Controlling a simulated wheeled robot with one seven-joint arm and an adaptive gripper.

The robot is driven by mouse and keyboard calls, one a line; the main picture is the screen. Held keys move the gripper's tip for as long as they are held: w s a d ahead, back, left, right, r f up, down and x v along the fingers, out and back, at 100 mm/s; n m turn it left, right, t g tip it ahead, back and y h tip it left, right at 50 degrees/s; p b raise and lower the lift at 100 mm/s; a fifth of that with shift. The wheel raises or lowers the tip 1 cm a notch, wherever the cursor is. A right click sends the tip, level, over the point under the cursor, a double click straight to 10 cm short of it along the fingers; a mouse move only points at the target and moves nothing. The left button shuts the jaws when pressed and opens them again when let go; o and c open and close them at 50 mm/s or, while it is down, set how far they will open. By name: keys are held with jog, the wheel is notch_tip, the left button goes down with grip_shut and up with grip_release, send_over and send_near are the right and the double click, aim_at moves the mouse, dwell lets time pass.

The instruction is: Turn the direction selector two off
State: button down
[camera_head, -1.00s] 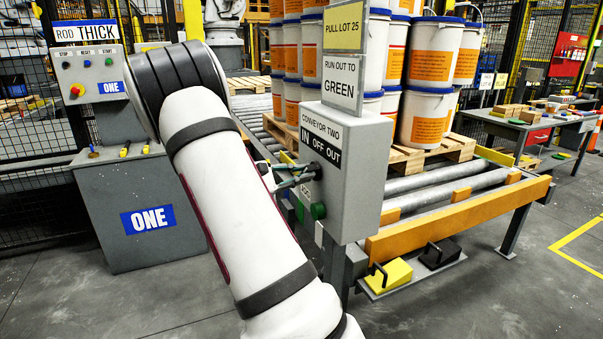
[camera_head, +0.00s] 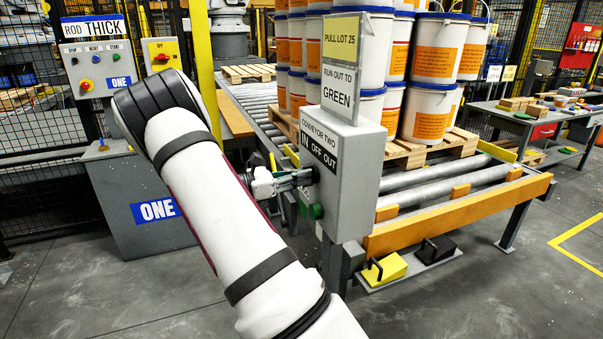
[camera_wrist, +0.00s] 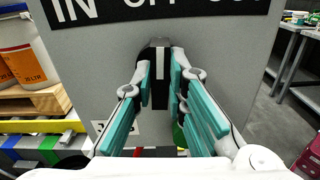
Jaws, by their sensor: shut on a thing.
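The direction selector two (camera_wrist: 160,66) is a black knob with a white mark on the front of the grey conveyor two box (camera_head: 352,190). In the wrist view its mark points nearly straight up, toward the OFF word on the black IN OFF OUT label (camera_wrist: 120,8). My gripper (camera_wrist: 161,80) has its teal fingers on both sides of the knob and is shut on it. In the head view my gripper (camera_head: 300,178) reaches the box face from the left, and the knob is mostly hidden there by the fingers.
A green button (camera_head: 316,211) sits just below the selector. Signs (camera_head: 341,70) stand on top of the box. Pails on a pallet (camera_head: 432,154) rest on the rollers behind. Yellow and black pedals (camera_head: 385,268) lie below. Another panel (camera_head: 96,68) stands at left.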

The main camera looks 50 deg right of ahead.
jog(key=shift+n, duration=0.5)
jog(key=c, duration=1.6)
grip_release()
jog(key=v, duration=1.2)
jog(key=shift+a, duration=0.1)
